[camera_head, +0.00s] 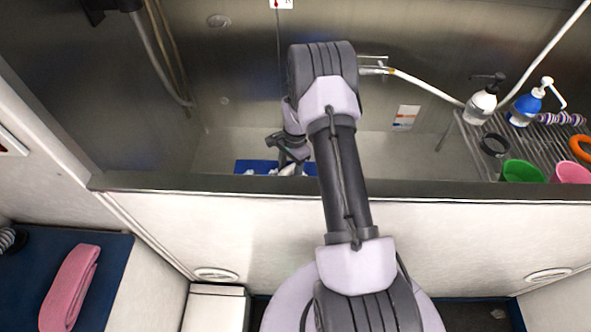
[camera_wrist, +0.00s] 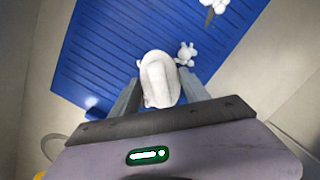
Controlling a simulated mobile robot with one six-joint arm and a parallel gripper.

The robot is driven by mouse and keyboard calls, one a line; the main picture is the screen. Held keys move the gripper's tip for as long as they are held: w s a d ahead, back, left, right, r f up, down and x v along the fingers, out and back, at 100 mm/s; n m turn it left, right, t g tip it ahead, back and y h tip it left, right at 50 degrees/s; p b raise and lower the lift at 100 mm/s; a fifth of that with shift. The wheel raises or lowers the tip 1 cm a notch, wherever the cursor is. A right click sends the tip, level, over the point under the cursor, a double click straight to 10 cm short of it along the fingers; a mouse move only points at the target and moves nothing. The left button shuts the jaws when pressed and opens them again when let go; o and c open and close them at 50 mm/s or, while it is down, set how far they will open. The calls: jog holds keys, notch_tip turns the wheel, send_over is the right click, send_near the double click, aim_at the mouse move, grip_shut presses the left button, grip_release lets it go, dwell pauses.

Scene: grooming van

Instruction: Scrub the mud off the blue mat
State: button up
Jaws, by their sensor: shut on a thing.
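The blue mat (camera_head: 243,165) lies in the metal tub beyond the front wall, partly hidden by my arm. In the wrist view the ribbed mat (camera_wrist: 120,45) fills the upper middle. My gripper (camera_wrist: 160,88) is shut on a pale, rounded object (camera_wrist: 158,75), which I cannot identify for sure. It is over the mat's near part; whether it touches the mat is unclear. One white clump (camera_wrist: 186,54) lies just beyond it, and another white clump (camera_wrist: 216,5) is at the top edge, with a small grey-brown bit beside it. I cannot clearly make out mud.
The tub's front rim (camera_head: 450,190) runs under my arm. On the right, a wire rack (camera_head: 480,135) holds a white bottle (camera_head: 482,105), a blue bottle (camera_head: 524,108), a green cup (camera_head: 521,172) and a pink cup (camera_head: 572,173). A pink towel (camera_head: 70,285) lies at lower left.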

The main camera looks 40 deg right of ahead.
jog(key=shift+w+a, duration=1.35)
jog(key=shift+a, duration=0.45)
jog(key=shift+w+a, duration=1.35)
jog(key=shift+a, duration=0.45)
jog(key=shift+w+a, duration=1.35)
jog(key=shift+a, duration=0.45)
jog(key=shift+s+d, duration=0.7)
jog(key=shift+d, duration=0.25)
jog(key=shift+s+d, duration=0.7)
jog(key=shift+d, duration=0.2)
jog(key=shift+s+d, duration=0.7)
jog(key=shift+d, duration=0.25)
jog(key=shift+s+d+f, duration=0.1)
jog(key=shift+s+d, duration=1.05)
jog(key=shift+d, duration=0.3)
jog(key=shift+s+d+r+p, duration=0.1)
jog(key=shift+s+d, duration=0.6)
jog(key=shift+d, duration=0.25)
jog(key=shift+s+d+r+p, duration=0.1)
jog(key=shift+s+d+p, duration=0.05)
jog(key=shift+s+d, duration=0.65)
jog(key=shift+s+d+p, duration=0.1)
jog(key=shift+s+d, duration=0.45)
jog(key=shift+d, duration=0.5)
notch_tip(320, 180, up, 6)
jog(key=p, duration=0.4)
jog(key=shift+r, duration=0.1)
